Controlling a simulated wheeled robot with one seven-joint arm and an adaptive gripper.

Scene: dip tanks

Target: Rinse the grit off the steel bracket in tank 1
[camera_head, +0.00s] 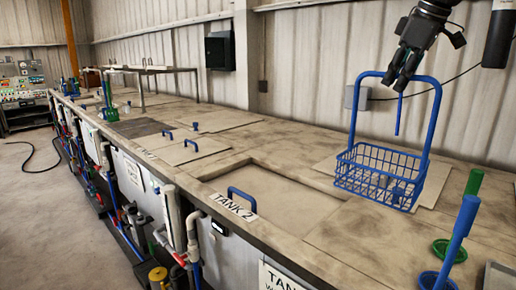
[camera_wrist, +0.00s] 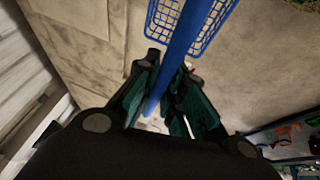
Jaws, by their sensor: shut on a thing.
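A blue wire basket (camera_head: 350,172) with a tall arched handle is below my gripper (camera_head: 401,82). My gripper is shut on the blue handle, which runs between the fingers in the wrist view (camera_wrist: 180,50). A short blue rod (camera_head: 398,117) hangs below the fingers in the head view. Small grey pieces (camera_head: 397,194) lie in the basket; I cannot tell whether one is the steel bracket, and no grit can be made out. I cannot tell whether the basket touches the bench. No tank 1 label is readable. A TANK 2 label (camera_head: 234,206) is beside a blue lid handle (camera_head: 242,194).
A sunken rectangular panel (camera_head: 290,200) lies left of the basket. Blue-handled (camera_head: 456,242) and green-handled (camera_head: 474,182) tools stand at the right. A corrugated wall (camera_head: 310,60) with a grey box (camera_head: 357,97) is behind. Flat lids (camera_head: 190,148) and pipes are to the left.

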